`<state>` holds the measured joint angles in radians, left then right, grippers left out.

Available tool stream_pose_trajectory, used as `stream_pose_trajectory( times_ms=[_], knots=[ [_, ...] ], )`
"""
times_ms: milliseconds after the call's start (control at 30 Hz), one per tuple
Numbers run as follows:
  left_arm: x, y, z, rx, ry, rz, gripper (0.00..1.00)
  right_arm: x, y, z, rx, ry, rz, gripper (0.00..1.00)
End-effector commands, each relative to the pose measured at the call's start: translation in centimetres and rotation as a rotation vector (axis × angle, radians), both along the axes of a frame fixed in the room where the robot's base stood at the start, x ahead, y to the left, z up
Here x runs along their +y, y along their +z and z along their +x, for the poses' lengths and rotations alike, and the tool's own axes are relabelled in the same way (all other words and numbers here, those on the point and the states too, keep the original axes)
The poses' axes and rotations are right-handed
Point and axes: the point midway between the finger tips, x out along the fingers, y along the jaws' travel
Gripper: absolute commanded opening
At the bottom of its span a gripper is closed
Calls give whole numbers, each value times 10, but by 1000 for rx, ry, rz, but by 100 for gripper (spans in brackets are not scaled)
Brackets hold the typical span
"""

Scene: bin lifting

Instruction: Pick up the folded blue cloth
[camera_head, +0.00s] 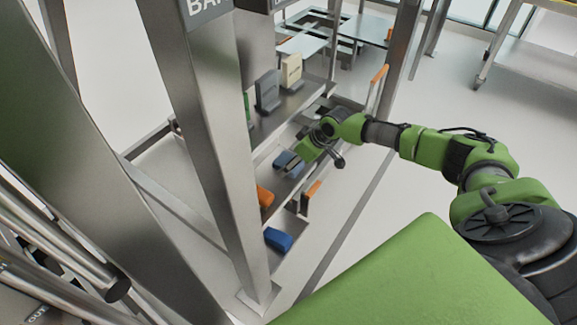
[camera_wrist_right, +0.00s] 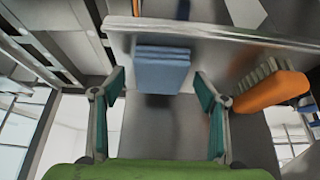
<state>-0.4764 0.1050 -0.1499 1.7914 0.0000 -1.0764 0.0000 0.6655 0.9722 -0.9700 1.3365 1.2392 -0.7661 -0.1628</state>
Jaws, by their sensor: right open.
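The folded blue cloth (camera_wrist_right: 162,72) lies on a grey metal shelf, ahead of my right gripper (camera_wrist_right: 160,88) in the right wrist view. The gripper is open, with one finger on each side of the line to the cloth. The fingertips appear short of the cloth, and nothing is between them. In the head view a blue folded item (camera_head: 284,160), apparently this cloth, shows on the shelf, partly hidden by my right gripper (camera_head: 296,168). My left gripper is not in view.
An orange-handled brush (camera_wrist_right: 268,92) lies right of the cloth. In the head view, an orange item (camera_head: 265,196) and another blue item (camera_head: 278,239) sit nearer on the rack. A steel post (camera_head: 215,130) stands left of the gripper. Open floor (camera_head: 400,190) lies to the right.

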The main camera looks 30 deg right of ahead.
Motion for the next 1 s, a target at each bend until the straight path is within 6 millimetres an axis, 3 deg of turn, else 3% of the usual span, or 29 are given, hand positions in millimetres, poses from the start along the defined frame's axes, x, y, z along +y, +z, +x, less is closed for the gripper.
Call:
stream_pose_trajectory(
  times_ms=[333, 500, 1000],
  knots=[
    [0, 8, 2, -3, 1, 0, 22, 1, -7, 4, 0, 0, -1, 67],
    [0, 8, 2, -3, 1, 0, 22, 1, -7, 4, 0, 0, -1, 30],
    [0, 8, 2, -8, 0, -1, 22, -1, -1, 2, 0, 0, -1, 30]
  ],
)
